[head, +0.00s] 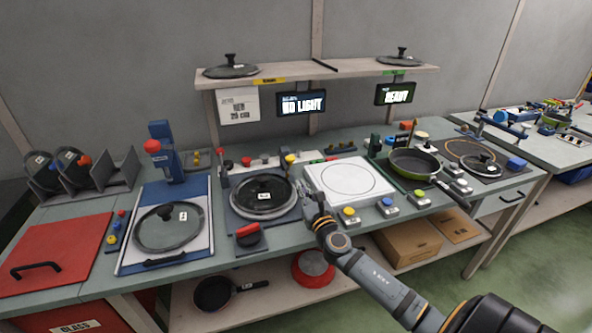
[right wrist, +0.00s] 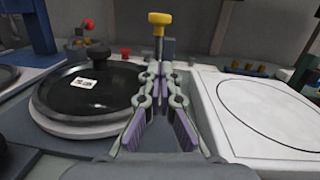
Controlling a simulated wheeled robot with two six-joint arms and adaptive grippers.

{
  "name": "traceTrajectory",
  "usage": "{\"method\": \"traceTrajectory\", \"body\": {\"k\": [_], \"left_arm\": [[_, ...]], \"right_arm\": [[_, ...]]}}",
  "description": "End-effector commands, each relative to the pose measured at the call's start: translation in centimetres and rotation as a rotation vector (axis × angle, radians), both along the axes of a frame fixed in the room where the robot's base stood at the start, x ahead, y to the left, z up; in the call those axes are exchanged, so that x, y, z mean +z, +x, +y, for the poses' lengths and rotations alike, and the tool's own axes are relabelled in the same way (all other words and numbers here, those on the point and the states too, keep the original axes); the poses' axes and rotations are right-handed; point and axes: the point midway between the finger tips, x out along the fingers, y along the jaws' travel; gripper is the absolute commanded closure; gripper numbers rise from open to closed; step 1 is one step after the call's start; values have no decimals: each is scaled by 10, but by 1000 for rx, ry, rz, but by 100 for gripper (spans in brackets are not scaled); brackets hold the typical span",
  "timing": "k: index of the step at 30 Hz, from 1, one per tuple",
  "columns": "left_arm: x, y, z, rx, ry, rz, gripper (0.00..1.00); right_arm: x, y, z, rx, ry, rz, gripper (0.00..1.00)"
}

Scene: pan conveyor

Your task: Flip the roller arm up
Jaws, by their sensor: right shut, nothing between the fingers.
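My right gripper (head: 316,203) is over the front of the bench, between the round lid station and the white square plate. In the right wrist view its fingers (right wrist: 160,78) are shut and empty. A post with a yellow knob (right wrist: 159,24) stands upright beyond the fingertips. A yellow knob (head: 290,158) also shows behind the lid station in the head view. I cannot tell for sure which part is the roller arm. My left gripper is not in view.
A black glass lid (head: 263,191) lies left of my gripper; it also shows in the right wrist view (right wrist: 88,91). The white plate (head: 376,174) is to the right. A green pan (head: 414,161) is farther right. A shelf (head: 300,76) runs above the bench.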

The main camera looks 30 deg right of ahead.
Motion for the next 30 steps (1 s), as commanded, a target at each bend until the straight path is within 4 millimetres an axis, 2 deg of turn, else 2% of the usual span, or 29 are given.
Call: {"method": "traceTrajectory", "body": {"k": [3,5,9,24,30], "left_arm": [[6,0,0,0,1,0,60],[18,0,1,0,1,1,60],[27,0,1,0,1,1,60],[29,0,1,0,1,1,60],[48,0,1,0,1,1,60]], "right_arm": [[6,24,-5,-2,5,-3,100],[20,30,-6,-1,1,-2,100],[30,40,-7,-1,1,0,100],[34,46,-8,0,0,1,100],[44,46,-8,0,6,20,100]]}}
